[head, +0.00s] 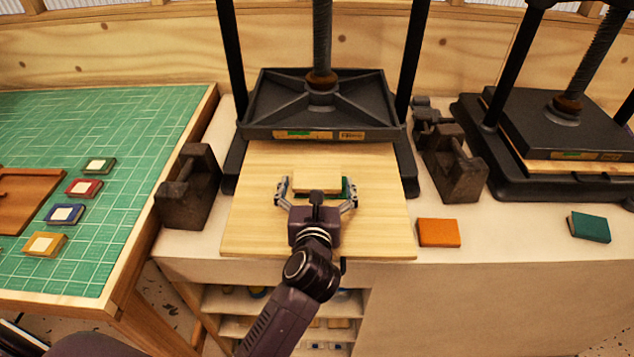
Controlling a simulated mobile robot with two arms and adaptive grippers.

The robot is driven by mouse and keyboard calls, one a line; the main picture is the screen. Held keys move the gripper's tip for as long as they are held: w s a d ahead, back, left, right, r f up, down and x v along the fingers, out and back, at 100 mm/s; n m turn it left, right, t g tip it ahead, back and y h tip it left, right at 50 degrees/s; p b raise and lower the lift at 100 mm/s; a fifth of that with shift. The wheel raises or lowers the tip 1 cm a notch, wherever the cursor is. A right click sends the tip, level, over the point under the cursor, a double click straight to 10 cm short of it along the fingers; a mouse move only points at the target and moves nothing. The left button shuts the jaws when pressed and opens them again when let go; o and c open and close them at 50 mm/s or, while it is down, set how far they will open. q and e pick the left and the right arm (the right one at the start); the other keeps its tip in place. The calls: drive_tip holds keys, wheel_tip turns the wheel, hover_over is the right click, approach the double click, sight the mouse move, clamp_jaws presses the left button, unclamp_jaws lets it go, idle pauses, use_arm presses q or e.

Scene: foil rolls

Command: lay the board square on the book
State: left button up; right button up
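A small pale wooden board (317,180) lies over a dark green book, with the gripper's wrist hiding its near side. The book (346,187) shows mainly as a strip at the board's right edge; the rest is covered. Both are on a large light wooden plank (255,225) in front of the press. My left gripper (316,192) is over the plank with its fingers spread, one on each side of the board. The fingertips look apart from the board's edges. My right gripper is not in view.
The black press platen (315,105) hangs just behind the board. Dark iron weights (188,187) (455,165) stand on both sides. An orange book (438,233) and a teal book (590,227) lie to the right. A second press (560,120) and a green cutting mat (90,125) flank the area.

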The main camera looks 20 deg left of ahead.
use_arm(q)
drive_tip(key=shift+r, duration=0.25)
drive_tip(key=shift+s+d+f, duration=0.1)
drive_tip(key=shift+s+f, duration=0.05)
drive_tip(key=shift+s, duration=0.15)
drive_tip(key=b+v, duration=0.2)
drive_tip(key=v, duration=0.8)
drive_tip(key=shift+s+d, duration=0.1)
drive_tip(key=shift+s, duration=0.1)
drive_tip(key=shift+s+d+r, duration=0.1)
drive_tip(key=shift+s+r, duration=0.15)
drive_tip(key=shift+s, duration=0.2)
drive_tip(key=shift+c, duration=0.5)
